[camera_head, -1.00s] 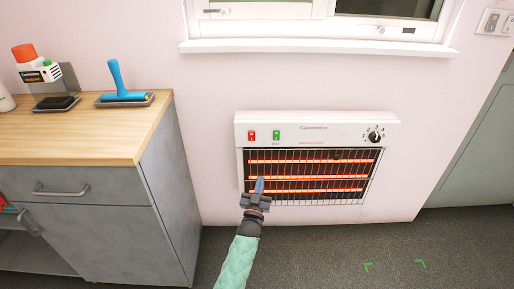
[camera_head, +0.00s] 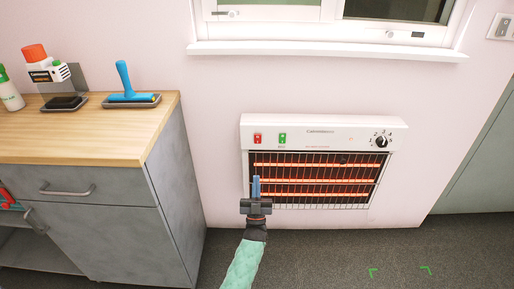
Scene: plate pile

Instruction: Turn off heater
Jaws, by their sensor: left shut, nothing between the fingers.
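The white heater (camera_head: 330,135) hangs on the pink wall below the window. Its bars glow orange behind a wire grille (camera_head: 340,181). On its top panel are a red switch (camera_head: 258,138) at the left, a green switch (camera_head: 282,138) beside it, and a black round dial (camera_head: 381,141) at the right. My left gripper (camera_head: 256,182) is shut and empty, its blue fingers pointing up in front of the grille's left edge, below the red switch. I cannot tell whether it touches the grille. My right gripper is not in view.
A grey cabinet (camera_head: 105,235) with a wooden top (camera_head: 70,140) stands at the left. The floor (camera_head: 330,255) below the heater is clear.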

